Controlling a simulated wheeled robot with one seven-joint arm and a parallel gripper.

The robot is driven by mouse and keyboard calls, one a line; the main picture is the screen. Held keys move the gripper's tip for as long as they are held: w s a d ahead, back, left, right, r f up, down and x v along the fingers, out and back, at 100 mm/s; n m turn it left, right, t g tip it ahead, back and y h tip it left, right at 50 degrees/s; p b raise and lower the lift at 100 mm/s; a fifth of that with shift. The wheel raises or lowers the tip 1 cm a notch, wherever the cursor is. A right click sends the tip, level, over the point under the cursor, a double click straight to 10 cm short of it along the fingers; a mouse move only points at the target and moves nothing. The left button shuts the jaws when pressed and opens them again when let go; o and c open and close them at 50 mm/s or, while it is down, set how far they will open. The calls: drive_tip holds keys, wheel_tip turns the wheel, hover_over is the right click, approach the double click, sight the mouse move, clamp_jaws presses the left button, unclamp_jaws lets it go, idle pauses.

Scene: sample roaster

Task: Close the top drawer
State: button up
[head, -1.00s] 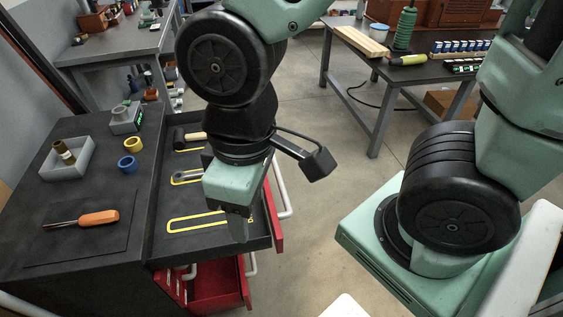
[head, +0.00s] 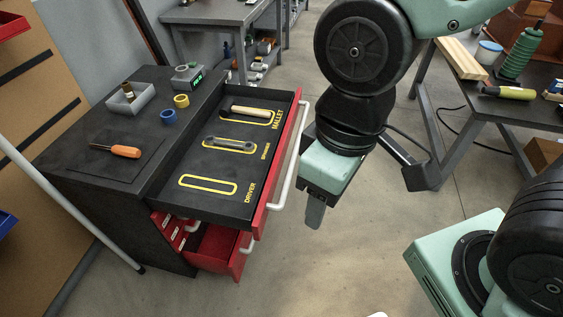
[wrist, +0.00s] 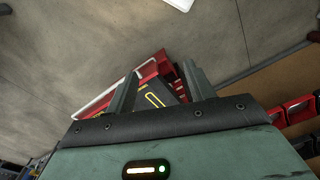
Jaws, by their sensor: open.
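The top drawer (head: 190,208) of the dark cabinet is pulled out, with a red front and a pale bar handle (head: 290,158). A mallet (head: 250,112) and a wrench (head: 230,144) lie in yellow outlines inside it; the outline marked DRIVER is empty. My gripper (head: 315,215) points down just right of the drawer front and handle, apparently apart from them. In the wrist view, its open jaws (wrist: 158,78) have nothing gripped between them, and part of the drawer (wrist: 150,98) shows beyond.
A lower red drawer (head: 218,248) is also pulled out. On the cabinet top (head: 85,115) lie an orange-handled screwdriver (head: 117,150), a grey tray (head: 133,103) and two rings. A bench (head: 470,125) stands at right.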

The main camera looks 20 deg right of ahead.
drive_tip(key=shift+w+f, duration=0.1)
drive_tip(key=shift+w, duration=0.05)
drive_tip(key=c, duration=0.5)
drive_tip(key=w+f+m, duration=0.1)
drive_tip(key=w, duration=0.2)
drive_tip(key=w+f+m+t+b, duration=0.1)
drive_tip(key=w+f, duration=0.1)
drive_tip(key=w, duration=0.1)
drive_tip(key=w+f+m+b, duration=0.1)
drive_tip(key=w, duration=0.2)
drive_tip(key=shift+w+a+f+y, duration=0.15)
drive_tip(key=shift+a+f+y, duration=0.1)
drive_tip(key=shift+f+y, duration=0.15)
clamp_jaws()
drive_tip(key=m+t+y+b, duration=0.1)
drive_tip(key=m+t+b, duration=0.45)
drive_tip(key=m, duration=0.35)
approach(283, 153)
drive_tip(key=shift+t, duration=0.25)
drive_tip(key=x, duration=0.4)
drive_tip(key=shift+w+f, duration=0.1)
drive_tip(key=shift+f, duration=0.35)
